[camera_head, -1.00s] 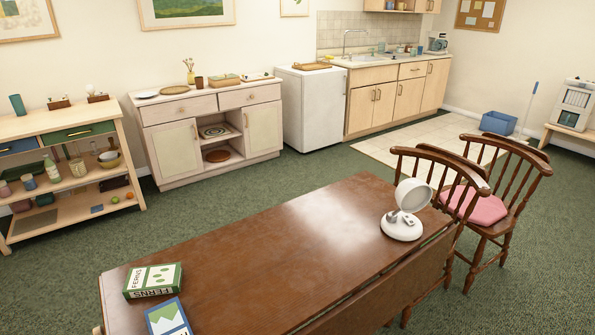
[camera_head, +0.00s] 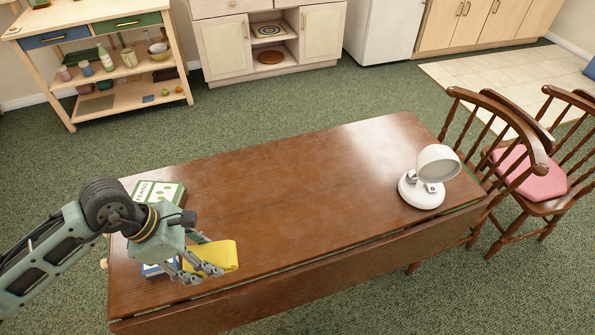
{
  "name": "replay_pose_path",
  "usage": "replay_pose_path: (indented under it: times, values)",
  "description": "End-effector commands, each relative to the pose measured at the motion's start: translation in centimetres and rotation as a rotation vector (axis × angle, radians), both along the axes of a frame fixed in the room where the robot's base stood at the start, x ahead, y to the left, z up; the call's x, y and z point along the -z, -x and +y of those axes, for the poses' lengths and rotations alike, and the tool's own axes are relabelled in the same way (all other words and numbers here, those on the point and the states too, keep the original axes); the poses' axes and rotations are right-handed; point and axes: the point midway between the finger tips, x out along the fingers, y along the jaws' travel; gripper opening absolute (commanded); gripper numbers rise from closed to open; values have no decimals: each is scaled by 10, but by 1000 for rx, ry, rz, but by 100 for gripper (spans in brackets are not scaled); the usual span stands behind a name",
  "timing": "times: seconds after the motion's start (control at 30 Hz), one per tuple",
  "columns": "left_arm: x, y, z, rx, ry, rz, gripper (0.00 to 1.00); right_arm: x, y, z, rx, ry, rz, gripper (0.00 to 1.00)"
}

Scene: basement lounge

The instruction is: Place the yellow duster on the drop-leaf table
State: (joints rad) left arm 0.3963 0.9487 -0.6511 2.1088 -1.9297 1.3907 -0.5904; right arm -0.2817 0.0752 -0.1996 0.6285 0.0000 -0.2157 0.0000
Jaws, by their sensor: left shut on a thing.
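The yellow duster (camera_head: 218,256) is a bright yellow piece in my left gripper (camera_head: 205,268) in the head view. The gripper is shut on it, over the near left part of the drop-leaf table (camera_head: 290,185). Part of the duster is hidden behind the fingers. I cannot tell whether it touches the tabletop. The table is dark brown wood, with one leaf hanging at the near side. My right gripper is not in view.
A green and white box (camera_head: 160,191) and a blue book (camera_head: 158,270), partly hidden by my left arm, lie at the table's left end. A white lamp (camera_head: 428,178) stands at the right end. The middle of the tabletop is clear. Wooden chairs (camera_head: 520,150) stand at the right.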

Motion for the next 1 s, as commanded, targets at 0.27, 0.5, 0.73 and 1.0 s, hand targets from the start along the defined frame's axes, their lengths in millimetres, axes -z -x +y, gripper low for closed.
replay_pose_path:
  times: [0.27, 0.5, 0.73, 1.0]
  values:
    - [-9, -6, 1, -115, 1, 1, 27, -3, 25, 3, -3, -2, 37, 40]
    - [9, -38, -10, -116, 5, 3, 27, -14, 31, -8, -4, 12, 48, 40]
    - [38, -83, -23, -114, 4, 4, 27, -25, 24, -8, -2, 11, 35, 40]
    - [59, -114, -30, -112, 1, 4, 27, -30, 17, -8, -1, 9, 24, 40]
